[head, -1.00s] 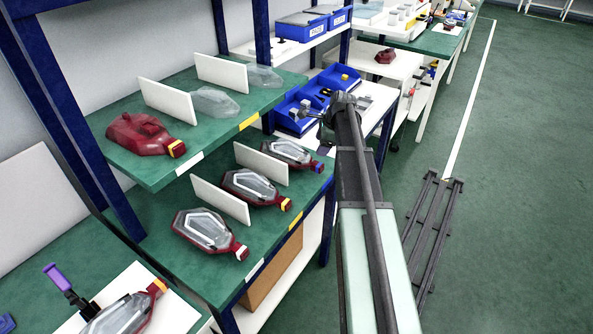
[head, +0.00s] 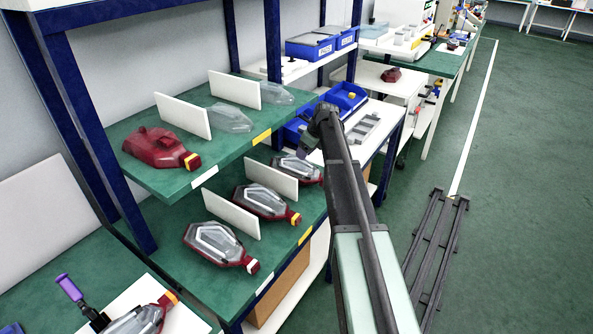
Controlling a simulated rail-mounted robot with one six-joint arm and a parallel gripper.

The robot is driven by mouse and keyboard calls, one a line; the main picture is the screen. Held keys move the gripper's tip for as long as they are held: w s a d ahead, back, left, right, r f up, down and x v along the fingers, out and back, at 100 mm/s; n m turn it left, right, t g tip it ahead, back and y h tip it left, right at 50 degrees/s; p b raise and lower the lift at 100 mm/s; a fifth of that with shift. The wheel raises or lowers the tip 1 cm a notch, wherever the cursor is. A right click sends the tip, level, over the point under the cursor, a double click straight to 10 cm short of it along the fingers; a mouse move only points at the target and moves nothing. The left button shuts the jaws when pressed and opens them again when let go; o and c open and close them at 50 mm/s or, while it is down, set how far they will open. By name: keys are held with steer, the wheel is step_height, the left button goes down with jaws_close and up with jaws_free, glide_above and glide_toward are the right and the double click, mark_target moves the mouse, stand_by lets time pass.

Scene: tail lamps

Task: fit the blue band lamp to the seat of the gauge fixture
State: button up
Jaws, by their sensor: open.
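The lamp at the far end of the lower green shelf (head: 297,168) has a clear lens and dark red body. Its band end is hidden behind my arm, so its colour does not show now; it showed blue a second ago. My gripper (head: 305,148) hangs at the end of my arm, just above and beyond this lamp, apart from it as far as I can tell. It is open and small in view, with its fingers partly hidden. A purple-handled clamp (head: 72,292) stands by a white plate at the lower left; I cannot tell whether this is the gauge fixture.
A yellow-band lamp (head: 265,203) and a white-band lamp (head: 219,245) lie nearer on the same shelf, between white dividers (head: 231,213). The upper shelf (head: 150,182) holds a red housing (head: 160,148) and clear lenses. Blue bins (head: 346,97) stand beyond.

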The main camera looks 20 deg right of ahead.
mark_target(300, 170)
steer(key=shift+w+a, duration=0.1)
steer(key=shift+w, duration=0.05)
steer(key=b+x, duration=0.2)
steer(key=x, duration=0.1)
steer(key=b+x, duration=0.3)
steer(key=shift+w+a+r, duration=0.2)
steer(key=shift+w, duration=0.15)
steer(key=shift+r, duration=0.25)
steer(key=shift+f, duration=0.1)
steer(key=shift+c, duration=0.5)
jaws_close()
